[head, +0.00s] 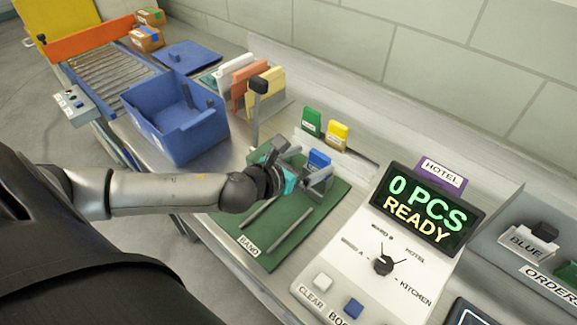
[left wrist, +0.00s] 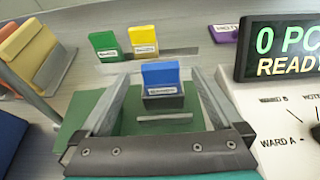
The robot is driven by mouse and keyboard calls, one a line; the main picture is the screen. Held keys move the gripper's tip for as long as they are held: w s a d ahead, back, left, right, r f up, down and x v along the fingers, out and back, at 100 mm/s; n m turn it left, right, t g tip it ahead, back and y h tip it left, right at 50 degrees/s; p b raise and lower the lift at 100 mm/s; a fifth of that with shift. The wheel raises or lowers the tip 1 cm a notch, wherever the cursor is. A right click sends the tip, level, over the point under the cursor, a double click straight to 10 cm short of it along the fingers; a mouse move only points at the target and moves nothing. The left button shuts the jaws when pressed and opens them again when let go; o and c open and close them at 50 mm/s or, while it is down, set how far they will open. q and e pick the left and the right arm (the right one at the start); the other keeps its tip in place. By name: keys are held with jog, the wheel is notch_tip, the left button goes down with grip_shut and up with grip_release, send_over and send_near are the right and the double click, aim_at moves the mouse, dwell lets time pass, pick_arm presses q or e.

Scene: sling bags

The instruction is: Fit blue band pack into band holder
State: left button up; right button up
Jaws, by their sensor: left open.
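The blue band pack (head: 320,159) stands upright near the back edge of a green mat labelled BAND (head: 262,246). In the left wrist view the labelled blue pack (left wrist: 160,74) sits at a dark block (left wrist: 163,102), perhaps the band holder; I cannot tell how it is seated. My left gripper (head: 304,164) reaches over the mat, and its fingers partly hide the pack in the head view. In the left wrist view the open fingers (left wrist: 161,80) are spread wide, one on each side of the pack, with visible gaps. My right gripper is not in view.
Green (head: 312,122) and yellow (head: 337,134) packs stand behind the mat. A thin post (head: 257,110) rises near my arm. A blue bin (head: 177,120) stands left. A display console (head: 390,250) reading 0 PCS READY is close on the right. Two metal bars lie on the mat.

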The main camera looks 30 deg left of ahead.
pick_arm(q)
jog(key=d+v, duration=0.1)
jog(key=v, duration=0.6)
jog(key=shift+s+a, duration=0.25)
jog(key=shift+a, duration=0.25)
